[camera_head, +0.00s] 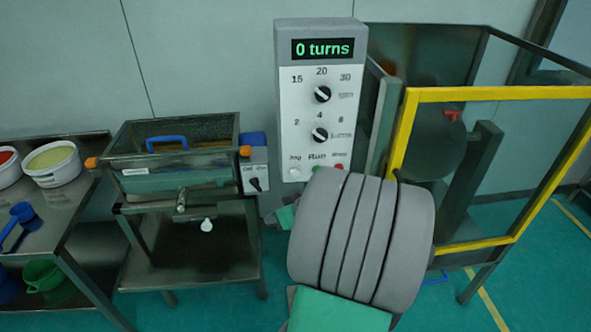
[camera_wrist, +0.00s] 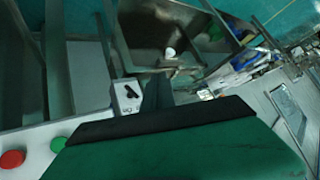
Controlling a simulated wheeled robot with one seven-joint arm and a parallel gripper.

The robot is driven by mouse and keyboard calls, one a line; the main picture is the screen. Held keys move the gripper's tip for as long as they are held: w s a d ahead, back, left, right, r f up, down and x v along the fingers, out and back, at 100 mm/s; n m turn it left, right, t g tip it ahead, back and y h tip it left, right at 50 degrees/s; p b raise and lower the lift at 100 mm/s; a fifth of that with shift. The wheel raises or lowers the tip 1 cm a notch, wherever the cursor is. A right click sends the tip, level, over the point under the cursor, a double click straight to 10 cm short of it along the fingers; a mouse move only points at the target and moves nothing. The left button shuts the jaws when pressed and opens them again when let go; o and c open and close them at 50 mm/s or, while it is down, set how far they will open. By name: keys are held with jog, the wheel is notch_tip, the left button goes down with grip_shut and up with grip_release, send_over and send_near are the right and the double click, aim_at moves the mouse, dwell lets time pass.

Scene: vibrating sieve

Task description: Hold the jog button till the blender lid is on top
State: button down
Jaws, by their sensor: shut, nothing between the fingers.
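The control panel (camera_head: 308,95) stands upright with a display (camera_head: 322,48) reading "0 turns". Its white jog button (camera_head: 295,173) is at the lower left, uncovered in the head view. I cannot make it out in the wrist view. The blender drum (camera_head: 434,145) is behind a yellow guard frame, with a red handle (camera_head: 452,115) near its upper right. I cannot tell which part is its lid. My gripper (camera_wrist: 160,120) is shut and empty, close to the panel in the wrist view. In the head view my arm mostly hides it. I see no contact with the jog button.
Beside jog are the green run button (camera_wrist: 58,144) and the red stop button (camera_wrist: 12,159). A sieve machine (camera_head: 175,165) with an off/on switch box (camera_head: 256,178) stands left. A side table (camera_head: 85,148) holds tubs and a blue scoop. The yellow guard (camera_head: 480,94) closes the right.

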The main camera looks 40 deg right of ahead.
aim_at(295, 173)
jog(key=s+d+r+m+t+h, duration=0.1)
jog(key=s+d+r+t, duration=0.1)
jog(key=d, duration=0.6)
jog(key=shift+s+d+m+t+h, duration=0.15)
jog(key=shift+s+m+t+h, duration=0.15)
jog(key=shift+s+t, duration=0.25)
jog(key=shift+w, duration=0.1)
jog(key=w+d, duration=0.5)
jog(key=w, duration=0.2)
jog(key=shift+w+b, duration=0.15)
jog(key=shift+b, duration=0.15)
dwell(1.0)
jog(key=shift+w+d+b, duration=0.2)
jog(key=shift+w+b, duration=0.1)
